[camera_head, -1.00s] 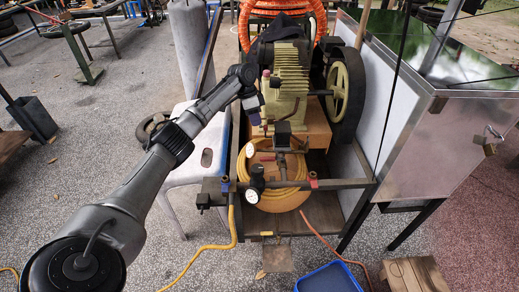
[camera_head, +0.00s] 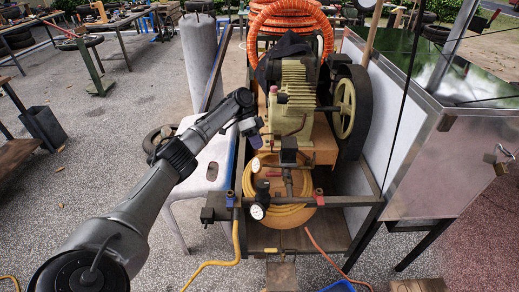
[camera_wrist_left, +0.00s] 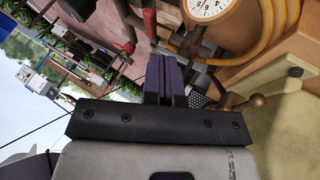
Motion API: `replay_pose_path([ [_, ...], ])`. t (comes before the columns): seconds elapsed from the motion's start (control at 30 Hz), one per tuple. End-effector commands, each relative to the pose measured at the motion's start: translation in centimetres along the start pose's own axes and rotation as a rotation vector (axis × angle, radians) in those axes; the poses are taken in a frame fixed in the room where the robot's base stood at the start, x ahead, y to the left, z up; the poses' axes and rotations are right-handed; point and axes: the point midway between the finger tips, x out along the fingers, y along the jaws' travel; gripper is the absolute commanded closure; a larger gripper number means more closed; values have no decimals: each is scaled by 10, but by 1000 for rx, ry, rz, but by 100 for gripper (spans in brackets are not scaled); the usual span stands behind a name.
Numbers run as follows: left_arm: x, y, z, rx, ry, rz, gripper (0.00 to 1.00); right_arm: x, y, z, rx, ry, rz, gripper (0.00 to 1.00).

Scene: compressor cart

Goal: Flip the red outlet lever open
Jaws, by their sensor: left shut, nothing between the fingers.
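A small red fitting (camera_head: 319,191) sits at the right end of the cart's front bar, and a short red handle (camera_head: 273,174) shows by the middle pipes. I cannot tell for sure which is the outlet lever. Red parts also show at the top of the left wrist view (camera_wrist_left: 150,22). My left gripper (camera_head: 257,141) is left of the pipes and above the yellow hose coil, apart from both red parts in the head view. Its purple fingers (camera_wrist_left: 161,78) are together and empty. My right gripper is out of view.
A dial gauge (camera_head: 257,211) stands in front of the yellow hose coil (camera_head: 292,217). A blue fitting (camera_head: 230,199) is at the bar's left end. The green compressor (camera_head: 297,98) and its flywheel (camera_head: 346,108) rise behind. A metal cabinet (camera_head: 440,160) blocks the right side.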

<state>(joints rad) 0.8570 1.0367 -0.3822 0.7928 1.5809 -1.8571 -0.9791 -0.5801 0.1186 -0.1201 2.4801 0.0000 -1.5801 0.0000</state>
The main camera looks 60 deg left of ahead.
Motion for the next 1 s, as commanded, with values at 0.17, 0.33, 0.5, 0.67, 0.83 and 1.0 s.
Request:
replay_pose_path([
  [0.17,32,-1,2,0,-3,2,100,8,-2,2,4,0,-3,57],
  [0.33,57,0,2,0,-3,3,100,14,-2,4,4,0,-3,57],
  [0.5,74,0,1,-1,-2,1,100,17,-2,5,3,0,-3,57],
  [0.67,82,0,0,0,0,1,100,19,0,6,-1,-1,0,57],
  [0.83,83,0,0,-1,0,1,100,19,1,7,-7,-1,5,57],
  [1.0,83,0,0,-1,0,1,100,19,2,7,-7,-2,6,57],
])
